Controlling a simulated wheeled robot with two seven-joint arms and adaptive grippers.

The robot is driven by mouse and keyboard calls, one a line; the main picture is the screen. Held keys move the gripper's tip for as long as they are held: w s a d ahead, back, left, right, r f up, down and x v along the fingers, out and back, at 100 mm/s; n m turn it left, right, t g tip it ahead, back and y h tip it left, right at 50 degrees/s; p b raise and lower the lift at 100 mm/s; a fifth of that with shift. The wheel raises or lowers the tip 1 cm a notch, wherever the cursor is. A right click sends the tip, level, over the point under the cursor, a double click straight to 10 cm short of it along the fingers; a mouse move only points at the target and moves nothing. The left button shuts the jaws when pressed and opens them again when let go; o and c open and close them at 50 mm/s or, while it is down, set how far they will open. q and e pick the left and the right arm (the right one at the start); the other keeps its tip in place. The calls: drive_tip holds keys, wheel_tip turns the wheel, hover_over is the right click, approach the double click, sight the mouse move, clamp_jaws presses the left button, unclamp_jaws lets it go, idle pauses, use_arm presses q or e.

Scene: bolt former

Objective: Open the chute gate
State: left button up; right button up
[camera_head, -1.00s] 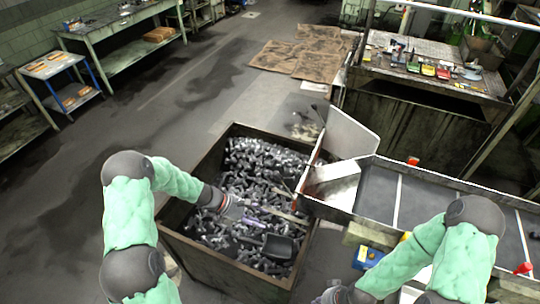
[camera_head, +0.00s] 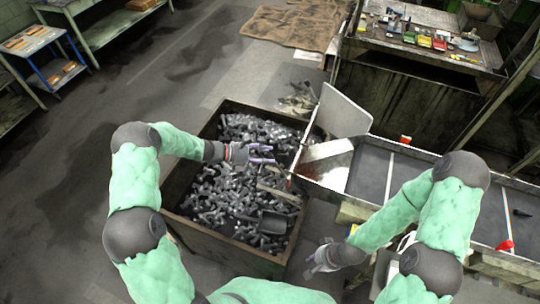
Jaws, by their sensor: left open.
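The chute (camera_head: 326,169) is a pale metal end piece at the left end of a long dark trough, beside the bin's right edge. A flat grey plate (camera_head: 343,112) stands tilted up at the chute's far side; I take it for the gate but cannot be sure. My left gripper (camera_head: 266,154) is open above the bolts in the bin, left of the chute and apart from it. Its fingers are purple and point right. My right gripper (camera_head: 315,262) is low in front, right of the bin; its fingers are too small to read.
A dark metal bin (camera_head: 213,246) full of grey bolts, with a black scoop (camera_head: 272,222) on them, lies below my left gripper. Open floor lies left.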

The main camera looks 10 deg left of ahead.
use_arm(q)
drive_tip(key=shift+x, duration=1)
clamp_jaws()
drive_tip(key=shift+r, duration=0.15)
